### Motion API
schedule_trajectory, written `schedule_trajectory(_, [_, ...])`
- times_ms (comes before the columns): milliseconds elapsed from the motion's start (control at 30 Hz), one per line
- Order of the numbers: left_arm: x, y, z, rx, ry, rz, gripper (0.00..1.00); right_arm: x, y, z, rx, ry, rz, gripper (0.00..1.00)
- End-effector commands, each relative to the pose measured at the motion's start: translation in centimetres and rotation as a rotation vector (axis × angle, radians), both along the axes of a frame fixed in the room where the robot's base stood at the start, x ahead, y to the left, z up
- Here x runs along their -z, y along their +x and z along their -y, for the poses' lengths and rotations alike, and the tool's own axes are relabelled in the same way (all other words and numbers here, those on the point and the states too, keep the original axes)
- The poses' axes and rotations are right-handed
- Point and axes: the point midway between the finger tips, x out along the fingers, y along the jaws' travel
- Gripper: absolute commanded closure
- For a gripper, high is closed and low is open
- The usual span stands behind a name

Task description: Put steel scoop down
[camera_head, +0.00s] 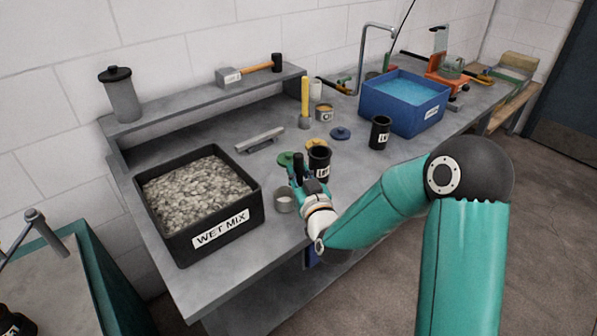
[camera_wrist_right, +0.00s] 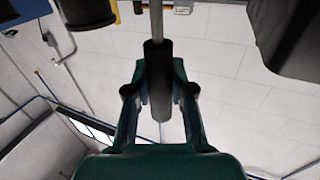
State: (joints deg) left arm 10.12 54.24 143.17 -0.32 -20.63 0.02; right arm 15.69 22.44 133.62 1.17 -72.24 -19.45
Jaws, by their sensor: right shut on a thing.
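My right gripper (camera_head: 308,184) is over the front part of the grey bench, just right of the wet mix bin. It is shut on the black handle of the steel scoop. In the right wrist view the handle (camera_wrist_right: 155,75) stands between the two fingers (camera_wrist_right: 158,95), with a thin steel rod running out of it. In the head view a small steel cup (camera_head: 284,203), which looks like the scoop's bowl, shows beside the gripper. I cannot tell whether it touches the bench. My left gripper is not in view.
The black WET MIX bin (camera_head: 252,207) full of grey mix stands at left. A grey bar (camera_head: 260,139), another black cup (camera_head: 380,132) and a blue water tub (camera_head: 402,113) stand farther back.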

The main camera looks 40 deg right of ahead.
Motion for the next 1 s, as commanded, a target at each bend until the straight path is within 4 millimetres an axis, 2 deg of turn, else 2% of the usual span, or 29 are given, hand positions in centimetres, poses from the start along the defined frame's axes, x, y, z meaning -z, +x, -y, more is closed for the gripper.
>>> schedule_trajectory(100, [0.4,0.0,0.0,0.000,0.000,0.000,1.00,0.2,0.0,0.0,0.000,0.000,0.001,1.00])
schedule_trajectory(133, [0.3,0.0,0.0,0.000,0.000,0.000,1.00,0.2,0.0,0.0,-0.001,0.000,0.000,0.74])
schedule_trajectory(267, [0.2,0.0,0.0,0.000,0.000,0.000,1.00,0.1,0.0,0.0,-0.001,0.000,-0.001,0.53])
schedule_trajectory(667, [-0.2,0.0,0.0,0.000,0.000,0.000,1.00,-0.2,0.1,-0.1,-0.001,-0.001,-0.001,0.53])
schedule_trajectory(867, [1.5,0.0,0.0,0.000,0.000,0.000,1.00,0.3,-2.2,-0.8,-0.003,-0.001,0.000,0.53])
schedule_trajectory(1000, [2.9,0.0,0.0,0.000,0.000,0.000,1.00,0.4,-5.1,-1.8,-0.003,-0.001,0.001,0.53])
